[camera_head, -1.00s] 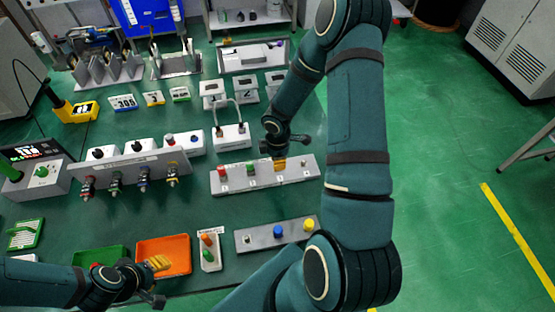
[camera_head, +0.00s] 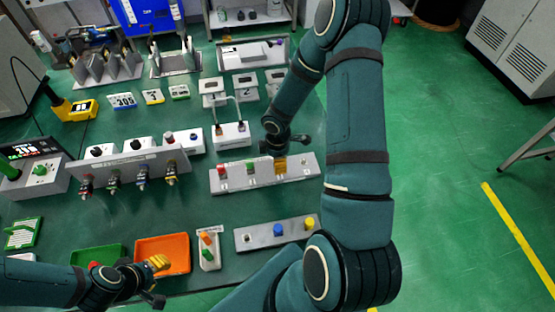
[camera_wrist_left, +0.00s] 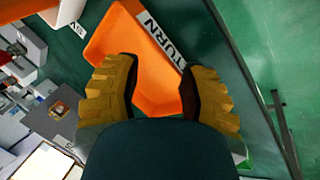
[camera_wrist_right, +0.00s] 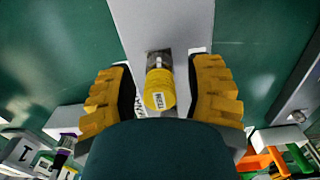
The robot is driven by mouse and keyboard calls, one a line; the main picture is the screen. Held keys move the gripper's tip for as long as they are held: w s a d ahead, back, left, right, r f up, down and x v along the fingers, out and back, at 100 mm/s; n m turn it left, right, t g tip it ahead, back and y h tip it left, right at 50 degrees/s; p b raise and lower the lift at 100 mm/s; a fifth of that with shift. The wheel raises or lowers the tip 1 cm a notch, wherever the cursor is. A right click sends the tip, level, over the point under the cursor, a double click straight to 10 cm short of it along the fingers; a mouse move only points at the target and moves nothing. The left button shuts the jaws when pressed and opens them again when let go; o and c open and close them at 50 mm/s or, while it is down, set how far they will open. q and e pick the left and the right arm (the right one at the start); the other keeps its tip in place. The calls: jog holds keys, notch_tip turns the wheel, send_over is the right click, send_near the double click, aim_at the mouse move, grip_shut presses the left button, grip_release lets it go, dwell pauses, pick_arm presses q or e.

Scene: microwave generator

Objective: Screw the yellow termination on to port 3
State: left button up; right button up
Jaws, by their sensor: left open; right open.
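The yellow termination (camera_wrist_right: 160,90), a round cap marked TERM, stands on a fitting on the grey port bar (camera_wrist_right: 172,25) in the right wrist view. My right gripper (camera_wrist_right: 160,98) is open, with a finger on each side of the cap and visible gaps between. In the head view my right gripper (camera_head: 280,166) is over the port bar (camera_head: 225,185), right of the red and green caps. It hides the yellow termination and the port there. My left gripper (camera_head: 160,264) is open and empty, over the orange tray (camera_head: 148,247); the tray also shows in the left wrist view (camera_wrist_left: 150,55).
A front bar (camera_head: 260,240) carries a blue cap (camera_head: 278,229) and a yellow cap (camera_head: 309,224). A small holder (camera_head: 208,260) with orange and green pieces stands beside the tray. A panel with hanging connectors (camera_head: 125,172) stands left of the port bar.

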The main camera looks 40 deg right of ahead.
notch_tip(320, 180, up, 12)
dwell(0.5)
dwell(0.5)
